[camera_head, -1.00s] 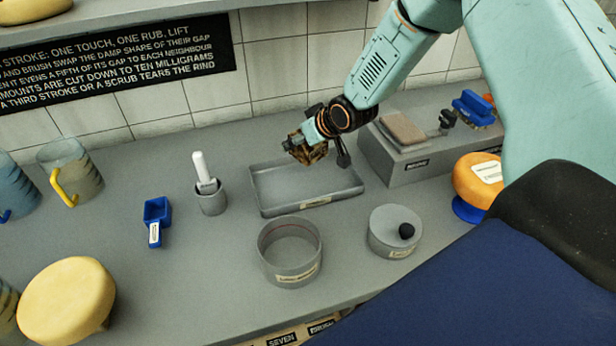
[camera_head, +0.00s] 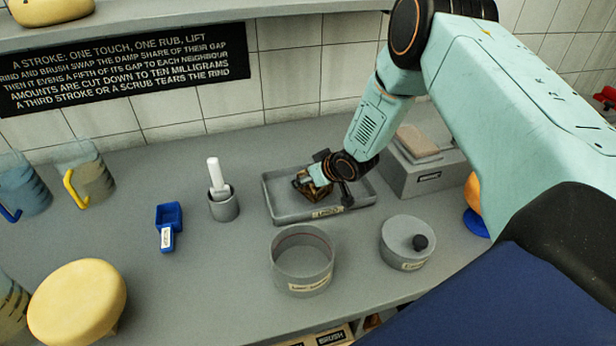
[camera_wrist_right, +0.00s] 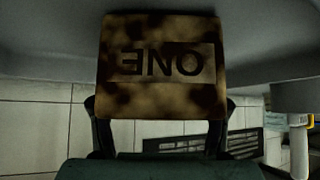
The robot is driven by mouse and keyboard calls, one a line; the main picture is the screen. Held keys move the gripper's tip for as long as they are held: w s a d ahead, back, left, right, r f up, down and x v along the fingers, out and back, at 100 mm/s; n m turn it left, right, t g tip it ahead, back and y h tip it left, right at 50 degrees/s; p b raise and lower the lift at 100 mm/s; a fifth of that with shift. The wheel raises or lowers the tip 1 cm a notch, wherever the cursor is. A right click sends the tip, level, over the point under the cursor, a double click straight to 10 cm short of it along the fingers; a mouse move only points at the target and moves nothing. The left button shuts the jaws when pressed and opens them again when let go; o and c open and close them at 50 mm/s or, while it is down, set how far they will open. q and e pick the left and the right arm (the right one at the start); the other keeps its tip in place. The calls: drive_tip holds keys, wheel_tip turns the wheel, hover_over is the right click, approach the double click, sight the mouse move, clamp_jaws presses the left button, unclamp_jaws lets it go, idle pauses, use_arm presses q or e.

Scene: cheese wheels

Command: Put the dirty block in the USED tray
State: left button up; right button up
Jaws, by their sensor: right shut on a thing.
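The dirty block (camera_wrist_right: 160,88), brown and blotched with dark stains and marked ONE, fills the middle of the right wrist view. My right gripper (camera_head: 312,184) is shut on it, with a finger at each side. In the head view the dirty block (camera_head: 318,194) is mostly hidden by the gripper. Block and gripper are at the grey rectangular tray (camera_head: 283,216), inside its outline. Its front label is too small to read surely. I cannot tell whether the block touches the tray floor. My left gripper is not in view.
In front of the tray stand a round open grey container (camera_head: 302,272) and a lidded one (camera_head: 408,243). A cup with a white-handled tool (camera_head: 222,203) and a blue scoop (camera_head: 168,226) are to the left. A grey box with a brown pad (camera_head: 420,170) stands to the right.

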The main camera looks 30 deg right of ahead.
drive_tip(key=shift+d+f, duration=0.1)
drive_tip(key=shift+f, duration=0.05)
drive_tip(key=o, duration=0.9)
drive_tip(key=shift+s+d, duration=0.1)
drive_tip(key=o, duration=0.3)
drive_tip(key=shift+s+d, duration=0.15)
drive_tip(key=shift+d, duration=0.05)
drive_tip(key=shift+o, duration=0.7)
drive_tip(key=shift+a, duration=0.1)
drive_tip(key=shift+w+a, duration=0.2)
drive_tip(key=shift+s+d+r, duration=0.15)
drive_tip(key=shift+d+r, duration=0.05)
drive_tip(key=shift+r, duration=0.1)
drive_tip(key=p+v, duration=0.3)
drive_tip(key=v, duration=0.8)
drive_tip(key=shift+s+r, duration=0.25)
drive_tip(key=shift+s, duration=0.1)
